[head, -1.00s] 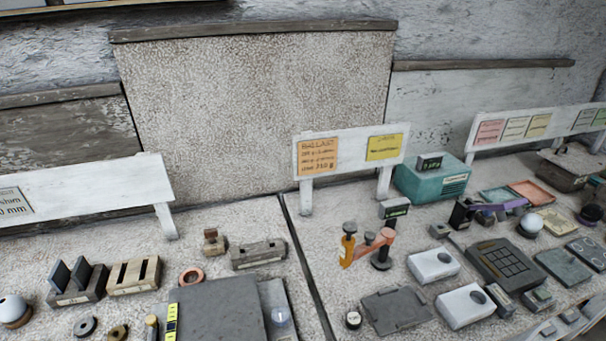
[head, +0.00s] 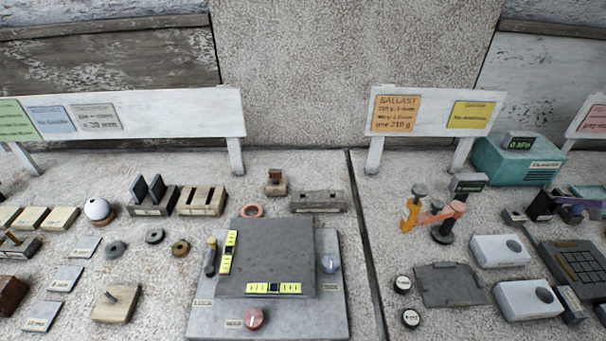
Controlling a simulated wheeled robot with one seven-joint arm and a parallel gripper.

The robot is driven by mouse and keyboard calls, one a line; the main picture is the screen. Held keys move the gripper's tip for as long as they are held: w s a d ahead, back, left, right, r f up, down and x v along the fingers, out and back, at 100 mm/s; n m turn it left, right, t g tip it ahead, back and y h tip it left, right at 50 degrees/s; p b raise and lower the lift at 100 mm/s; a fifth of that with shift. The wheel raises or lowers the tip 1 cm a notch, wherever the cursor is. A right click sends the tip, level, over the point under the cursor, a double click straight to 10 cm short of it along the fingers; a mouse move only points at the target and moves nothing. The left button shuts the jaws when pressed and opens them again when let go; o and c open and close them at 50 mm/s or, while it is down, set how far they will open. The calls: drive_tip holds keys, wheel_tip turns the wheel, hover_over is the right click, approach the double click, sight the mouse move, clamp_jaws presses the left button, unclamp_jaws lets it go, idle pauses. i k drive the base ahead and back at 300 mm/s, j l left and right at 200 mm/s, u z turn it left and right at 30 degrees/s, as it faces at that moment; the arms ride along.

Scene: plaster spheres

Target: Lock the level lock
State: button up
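A grey levelling plate (head: 266,240) sits on a lighter grey base (head: 205,319) at the bottom middle of the head view. Two yellow bubble levels lie on it, one along its left side (head: 228,252) and one along its front (head: 273,288). A dark lever with a brass-coloured end (head: 211,257) stands beside the plate's left edge, above a small label (head: 203,302) that seems to read LOCK. A reddish knob (head: 253,318) is at the base's front and a bluish knob (head: 329,262) at its right. My gripper is not in view.
Slotted blocks (head: 202,201), a copper ring (head: 252,211) and a grey block (head: 318,201) stand behind the plate. Small discs and plates lie to its left. An orange-armed device (head: 435,213) and white boxes (head: 500,250) stand right of a dark seam (head: 366,240).

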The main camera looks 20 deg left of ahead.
sight(212, 241)
drive_tip(key=u, duration=0.4)
drive_tip(key=l+u, duration=0.15)
drive_tip(key=u, duration=0.7)
drive_tip(key=k+u, duration=0.1)
drive_tip(key=u, duration=0.3)
